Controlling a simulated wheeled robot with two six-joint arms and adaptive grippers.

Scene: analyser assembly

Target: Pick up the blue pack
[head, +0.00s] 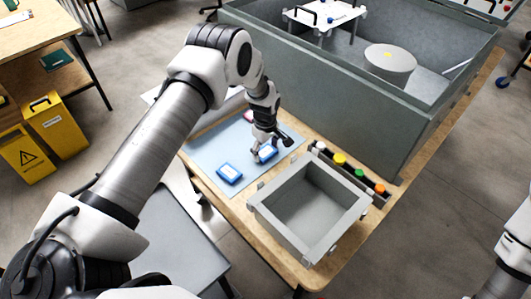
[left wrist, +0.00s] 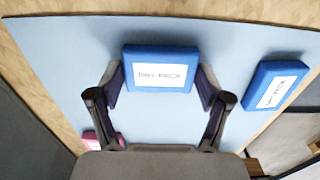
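A blue pack (head: 267,154) with a white label lies on the light blue mat (head: 208,150), partly hidden by my left gripper in the head view. In the left wrist view this blue pack (left wrist: 160,69) lies flat, its printed label facing up. My left gripper (left wrist: 161,80) is open, with one finger at each short side of the pack and very little room between. In the head view my left gripper (head: 264,143) points down over it. A second blue pack (head: 229,173) lies nearby; it also shows at the right in the left wrist view (left wrist: 275,85). My right gripper is out of view.
A pink pack (head: 249,116) lies farther back on the mat. A grey open bin (head: 282,224) stands to the right, beside a narrow rack (head: 323,160) with coloured caps. A large grey box (head: 350,115) walls off the back of the wooden table.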

